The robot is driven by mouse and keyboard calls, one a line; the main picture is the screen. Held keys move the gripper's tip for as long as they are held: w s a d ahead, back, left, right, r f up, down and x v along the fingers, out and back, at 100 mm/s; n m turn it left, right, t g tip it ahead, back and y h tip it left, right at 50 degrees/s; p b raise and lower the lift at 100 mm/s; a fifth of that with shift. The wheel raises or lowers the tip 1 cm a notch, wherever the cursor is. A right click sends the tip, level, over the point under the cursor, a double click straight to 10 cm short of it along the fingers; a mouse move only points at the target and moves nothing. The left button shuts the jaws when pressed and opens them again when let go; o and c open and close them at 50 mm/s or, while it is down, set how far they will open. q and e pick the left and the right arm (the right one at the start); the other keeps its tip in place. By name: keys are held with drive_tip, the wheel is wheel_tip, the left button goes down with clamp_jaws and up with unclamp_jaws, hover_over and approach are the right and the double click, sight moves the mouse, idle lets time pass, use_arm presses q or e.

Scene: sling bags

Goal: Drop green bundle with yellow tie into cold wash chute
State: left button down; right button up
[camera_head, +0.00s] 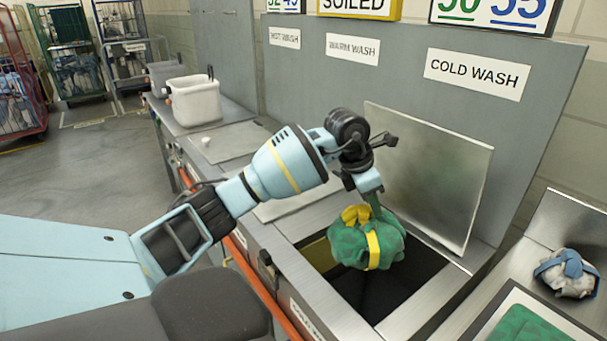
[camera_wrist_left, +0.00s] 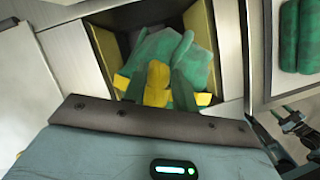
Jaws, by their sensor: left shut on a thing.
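The green bundle with a yellow tie (camera_head: 365,240) hangs from my left gripper (camera_head: 372,200), which is shut on it at the yellow knot. The bundle is over the open cold wash chute (camera_head: 400,290), a dark square opening below the COLD WASH label (camera_head: 477,73). In the left wrist view the green bundle (camera_wrist_left: 172,58) and its yellow tie (camera_wrist_left: 157,82) sit within the outline of the chute opening. I cannot tell exactly how high the bundle is against the rim. My right gripper is not clearly seen in the head view.
A raised metal lid (camera_head: 425,170) stands behind the chute. A grey bundle with a blue tie (camera_head: 567,273) lies on the right counter, near a green-filled tray (camera_head: 530,325). A white bin (camera_head: 193,98) stands at the far left of the counter. Panels labelled HOT WASH and WARM WASH are behind.

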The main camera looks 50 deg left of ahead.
sight(369, 219)
use_arm(q)
wheel_tip(369, 219, down, 5)
drive_tip(key=shift+r+b, duration=0.2)
drive_tip(key=shift+b, duration=0.9)
drive_tip(key=shift+w+f+b, duration=0.1)
drive_tip(key=shift+f+b, duration=0.2)
drive_tip(key=shift+f, duration=0.2)
drive_tip(key=shift+r, duration=0.1)
drive_tip(key=c, duration=1.5)
unclamp_jaws()
drive_tip(key=o, duration=0.5)
drive_tip(key=shift+c, duration=0.2)
drive_tip(key=shift+v, duration=3.9)
